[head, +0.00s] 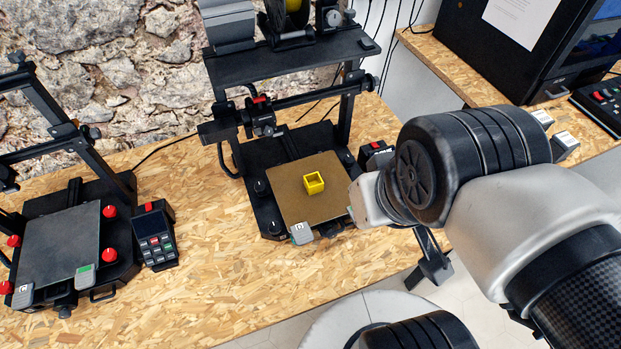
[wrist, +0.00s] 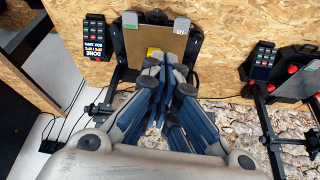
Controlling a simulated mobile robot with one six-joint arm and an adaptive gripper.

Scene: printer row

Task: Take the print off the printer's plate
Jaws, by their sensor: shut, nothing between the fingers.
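The print is a small yellow hollow square block (head: 314,183). It sits on the tan plate (head: 290,208) of the middle printer (head: 262,160) in the head view, near the plate's centre. In the wrist view, my gripper (wrist: 168,63) is shut and empty, its blue-grey fingers pointing towards the same plate (wrist: 140,38).
The printer's black frame and top shelf (head: 290,62) stand behind the plate, with its print head (head: 262,117) above the rear. A second printer with a bare grey plate (head: 60,250) stands left. A control box (wrist: 95,32) reads "DONE". The bench front (head: 240,290) is clear.

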